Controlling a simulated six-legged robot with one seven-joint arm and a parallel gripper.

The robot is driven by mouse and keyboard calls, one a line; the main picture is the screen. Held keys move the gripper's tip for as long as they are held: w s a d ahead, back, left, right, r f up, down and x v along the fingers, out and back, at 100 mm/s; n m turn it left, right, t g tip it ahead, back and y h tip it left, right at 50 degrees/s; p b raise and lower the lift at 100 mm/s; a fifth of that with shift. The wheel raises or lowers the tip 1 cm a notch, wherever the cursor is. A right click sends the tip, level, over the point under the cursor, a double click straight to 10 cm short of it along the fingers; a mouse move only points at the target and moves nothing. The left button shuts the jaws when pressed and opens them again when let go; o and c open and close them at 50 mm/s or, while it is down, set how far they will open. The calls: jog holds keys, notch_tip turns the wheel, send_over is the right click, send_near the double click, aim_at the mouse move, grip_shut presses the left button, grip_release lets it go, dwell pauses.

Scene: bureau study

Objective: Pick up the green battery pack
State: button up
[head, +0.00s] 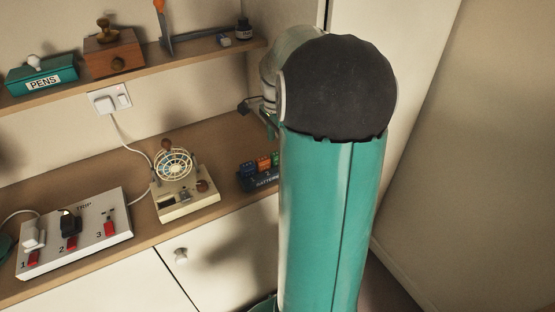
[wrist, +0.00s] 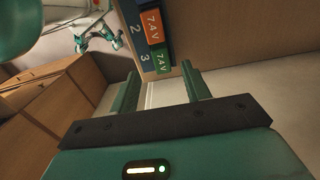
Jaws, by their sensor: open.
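The green battery pack (wrist: 161,60), marked 7.4V, sits in slot 3 of the blue battery holder (wrist: 146,73) in the wrist view. In the head view the battery holder (head: 258,181) stands on the lower shelf, its right part hidden behind my arm; a bit of the green pack (head: 276,158) shows at the arm's edge. My gripper (wrist: 160,75) is open and empty. In the wrist view its two fingertips lie on either side of the green pack's line, just short of it, apparently not touching.
An orange pack (wrist: 153,27) sits in slot 2, right beside the green one. A small fan device (head: 183,190) and a white power strip (head: 75,235) stand left on the same shelf.

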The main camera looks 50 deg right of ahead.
aim_at(276, 153)
notch_tip(276, 153, down, 6)
jog(key=shift+w+r, duration=0.1)
jog(key=shift+c, duration=0.2)
jog(key=c, duration=0.9)
